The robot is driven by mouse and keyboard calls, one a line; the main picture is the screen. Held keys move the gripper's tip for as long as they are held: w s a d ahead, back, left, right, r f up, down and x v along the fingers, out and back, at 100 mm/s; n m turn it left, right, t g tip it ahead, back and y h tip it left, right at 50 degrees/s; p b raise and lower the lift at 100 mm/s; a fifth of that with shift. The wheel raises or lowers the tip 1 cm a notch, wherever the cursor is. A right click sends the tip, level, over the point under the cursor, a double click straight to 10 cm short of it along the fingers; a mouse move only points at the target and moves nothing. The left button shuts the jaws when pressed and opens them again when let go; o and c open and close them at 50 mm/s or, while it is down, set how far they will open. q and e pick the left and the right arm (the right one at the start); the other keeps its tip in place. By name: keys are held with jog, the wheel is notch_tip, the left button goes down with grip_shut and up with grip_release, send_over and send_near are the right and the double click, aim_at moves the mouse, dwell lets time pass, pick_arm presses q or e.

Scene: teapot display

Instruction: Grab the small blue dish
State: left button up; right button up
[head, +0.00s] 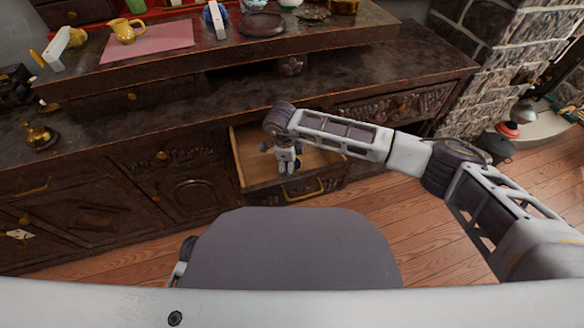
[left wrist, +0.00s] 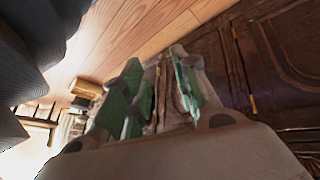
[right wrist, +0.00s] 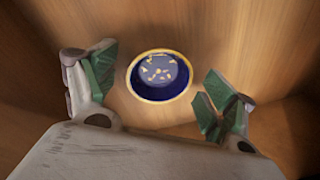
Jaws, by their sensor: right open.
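The small blue dish (right wrist: 160,76) is round, dark blue with a gold rim and gold marks inside. In the right wrist view it lies on the wooden bottom of the open drawer (head: 243,162). My right gripper (right wrist: 158,72) is open, with its green-padded fingers to the left and right of the dish and nothing between them in contact. In the head view my right gripper (head: 287,162) points down into the drawer, and the dish is hidden there. My left gripper (left wrist: 160,95) looks open and empty in the left wrist view, in front of dark cabinet doors.
The dark cabinet top (head: 190,105) carries a brass bell (head: 40,137). A raised shelf behind holds a yellow teapot (head: 124,33) on a pink cloth (head: 150,45) and several other items. The drawer walls surround my right gripper. Wooden floor (head: 395,225) lies clear at the right.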

jog(key=shift+c, duration=0.4)
jog(key=c, duration=0.9)
jog(key=shift+r, duration=0.1)
jog(key=shift+c, duration=0.2)
